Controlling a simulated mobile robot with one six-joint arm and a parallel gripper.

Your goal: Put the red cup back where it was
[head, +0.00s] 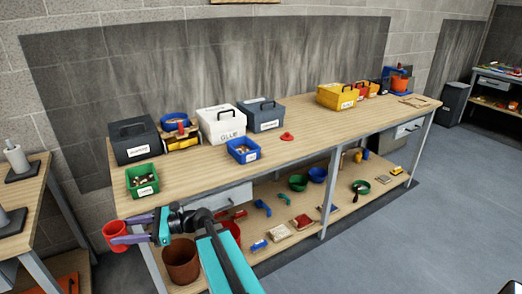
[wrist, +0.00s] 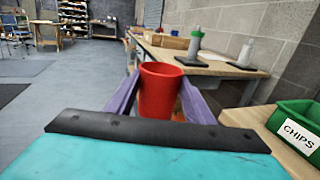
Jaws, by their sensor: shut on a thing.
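The red cup (head: 115,235) is upright between the two purple fingers of my gripper (head: 133,229), at the lower left of the head view. The wrist view shows the same cup (wrist: 160,88) with a purple finger closed on each side. My gripper is shut on it and holds it in the air, off the left end of the long wooden workbench (head: 300,150). The cup's underside is hidden in the wrist view.
A green CHIPS bin (head: 142,181) stands on the bench's left end, near my gripper. Several toolboxes, a blue bin (head: 242,151) and a red object (head: 287,137) stand farther right. The bench's front middle is clear. Another table (head: 30,200) is at the left.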

